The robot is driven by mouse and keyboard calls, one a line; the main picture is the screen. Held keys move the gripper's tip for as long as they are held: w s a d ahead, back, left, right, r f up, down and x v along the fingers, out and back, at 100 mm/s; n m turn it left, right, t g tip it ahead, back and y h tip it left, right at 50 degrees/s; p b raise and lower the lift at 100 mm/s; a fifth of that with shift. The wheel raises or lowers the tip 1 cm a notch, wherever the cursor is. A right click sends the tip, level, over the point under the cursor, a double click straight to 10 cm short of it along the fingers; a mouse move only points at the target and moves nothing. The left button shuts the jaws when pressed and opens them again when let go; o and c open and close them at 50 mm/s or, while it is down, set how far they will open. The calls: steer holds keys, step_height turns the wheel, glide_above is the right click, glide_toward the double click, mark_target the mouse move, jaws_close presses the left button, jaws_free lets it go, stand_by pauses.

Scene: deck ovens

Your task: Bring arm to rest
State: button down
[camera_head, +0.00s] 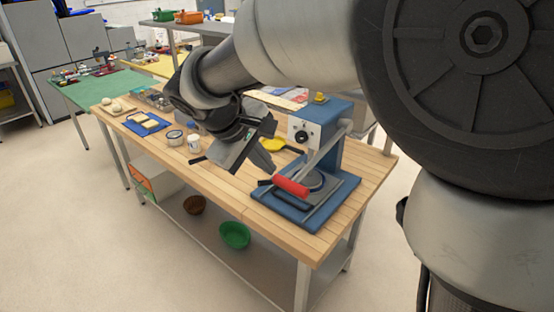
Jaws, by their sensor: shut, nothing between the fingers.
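My arm reaches in from the right and spans the upper middle of the view. My gripper (233,168) hangs over the wooden table, left of a blue press-like machine. Its fingers look close together and nothing shows between them. It is apart from the blue machine (334,128), which has a red-handled lever (290,186) and a blue base. Part of the table behind my gripper and arm is hidden.
The wooden table (340,215) holds a blue tray (147,123), small jars (175,138) and a yellow disc (273,144). A green bowl (234,235) and a brown bowl (194,205) stand on the lower shelf. A green table (98,90) stands behind left. The floor at left front is clear.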

steer(key=s+d+r+m+y, duration=0.2)
steer(key=s+d+r+m, duration=0.25)
steer(key=s+d, duration=0.55)
steer(key=s+d+f+m+y, duration=0.1)
steer(key=s+d+m+y, duration=0.1)
steer(key=s+d+m, duration=0.4)
steer(key=s+d, duration=0.1)
steer(key=s, duration=0.2)
steer(key=shift+s+d+f+p, duration=0.25)
steer(key=shift+s+f+p, duration=0.05)
steer(key=shift+f+p, duration=0.1)
